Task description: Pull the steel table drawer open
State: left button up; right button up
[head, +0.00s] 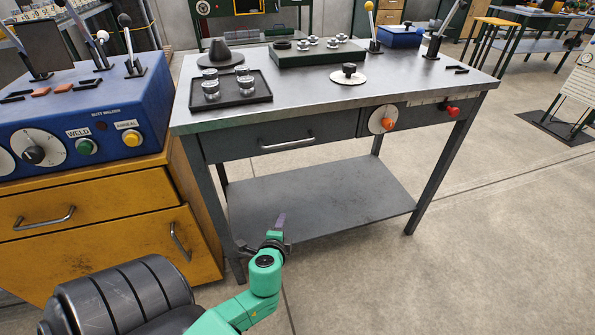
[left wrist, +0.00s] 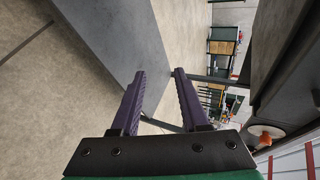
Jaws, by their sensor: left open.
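The steel table (head: 330,98) stands ahead in the head view. Its wide dark drawer (head: 235,146) is under the left part of the top, with a silver bar handle (head: 288,143). The drawer front looks flush with the table frame. My left gripper (head: 281,220) is in front of the table, well below the handle and apart from it. In the left wrist view its two purple fingers (left wrist: 160,75) are spread with nothing between them. I cannot make out the handle in that view. My right gripper is not in view.
A lower shelf (head: 320,195) lies under the table. A dial with an orange knob (head: 387,122) and a red knob (head: 452,110) sit right of the drawer. A yellow cabinet (head: 100,215) with a blue control box (head: 90,105) stands close on the left.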

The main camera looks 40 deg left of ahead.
pick_arm(q)
notch_tip(320, 180, up, 7)
jog(key=d+t+y+b, duration=0.1)
jog(key=t+y+b, duration=0.1)
jog(key=t+b, duration=0.1)
jog(key=t+y+b, duration=0.2)
jog(key=t, duration=0.1)
send_near(291, 142)
jog(key=shift+m, duration=0.4)
jog(key=x, duration=0.3)
jog(key=p+x, duration=0.1)
jog(key=x, duration=0.2)
jog(key=p+x, duration=0.1)
jog(key=x, duration=0.3)
jog(key=shift+a+f, duration=0.15)
jog(key=shift+f, duration=0.15)
grip_shut()
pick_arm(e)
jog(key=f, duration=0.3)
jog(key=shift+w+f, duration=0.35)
